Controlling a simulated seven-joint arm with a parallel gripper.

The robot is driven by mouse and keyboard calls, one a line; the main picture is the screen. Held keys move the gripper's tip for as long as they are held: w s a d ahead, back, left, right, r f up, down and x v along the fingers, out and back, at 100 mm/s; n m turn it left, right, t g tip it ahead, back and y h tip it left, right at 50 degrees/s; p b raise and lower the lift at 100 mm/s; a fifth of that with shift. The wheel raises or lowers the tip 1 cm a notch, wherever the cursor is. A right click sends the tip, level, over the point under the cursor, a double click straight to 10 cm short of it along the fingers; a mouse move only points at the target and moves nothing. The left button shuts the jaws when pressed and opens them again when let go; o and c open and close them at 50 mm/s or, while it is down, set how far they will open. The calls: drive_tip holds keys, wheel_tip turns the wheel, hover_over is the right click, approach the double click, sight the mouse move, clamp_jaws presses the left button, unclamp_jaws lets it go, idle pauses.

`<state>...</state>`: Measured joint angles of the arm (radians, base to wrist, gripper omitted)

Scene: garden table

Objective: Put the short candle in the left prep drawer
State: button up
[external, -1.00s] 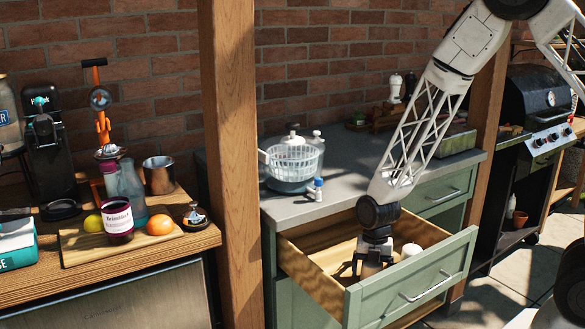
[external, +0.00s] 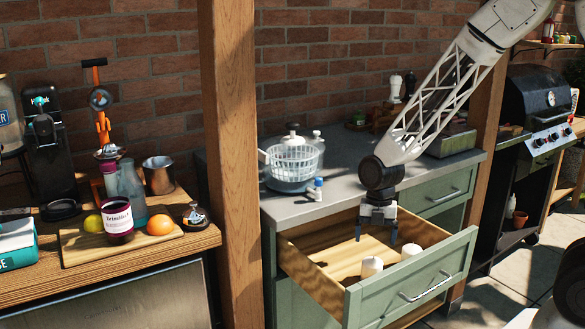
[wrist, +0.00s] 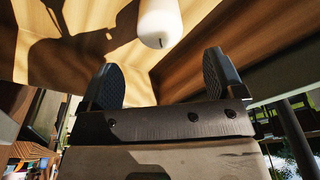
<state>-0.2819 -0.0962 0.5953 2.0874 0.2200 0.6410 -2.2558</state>
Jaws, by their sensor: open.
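The left prep drawer (external: 325,287) is pulled out, a wooden box with a green front. Two white candles stand in it near the front: a left one (external: 371,266) and one to its right (external: 411,251). I cannot tell which is the shorter. My gripper (external: 376,238) is open and empty, pointing down over the drawer, above and behind the candles. In the wrist view one white candle (wrist: 160,22) shows beyond the open fingers, apart from them.
The grey counter (external: 345,197) behind the drawer holds a white salad spinner (external: 292,163) and a small blue-and-white bottle (external: 316,189). A wooden post (external: 232,165) stands at left. The back left of the drawer floor is clear.

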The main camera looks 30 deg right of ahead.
drive_tip(key=shift+w+d+r, duration=0.1)
drive_tip(key=shift+r, duration=0.7)
drive_tip(key=shift+d+r, duration=0.1)
drive_tip(key=shift+r, duration=0.1)
drive_tip(key=s+d+r+m+t, duration=0.1)
drive_tip(key=s+d+r+m, duration=0.4)
drive_tip(key=r, duration=0.3)
drive_tip(key=s+d+r+m+t, duration=0.15)
drive_tip(key=d+r+m, duration=0.25)
drive_tip(key=r+m, duration=0.4)
drive_tip(key=s+d+r+m, duration=0.4)
drive_tip(key=s+r+m, duration=0.1)
drive_tip(key=s+m, duration=0.2)
drive_tip(key=s+d+r+m+t+h, duration=0.1)
drive_tip(key=s+d+r+m, duration=0.3)
drive_tip(key=s+m, duration=0.3)
drive_tip(key=shift+v, duration=0.75)
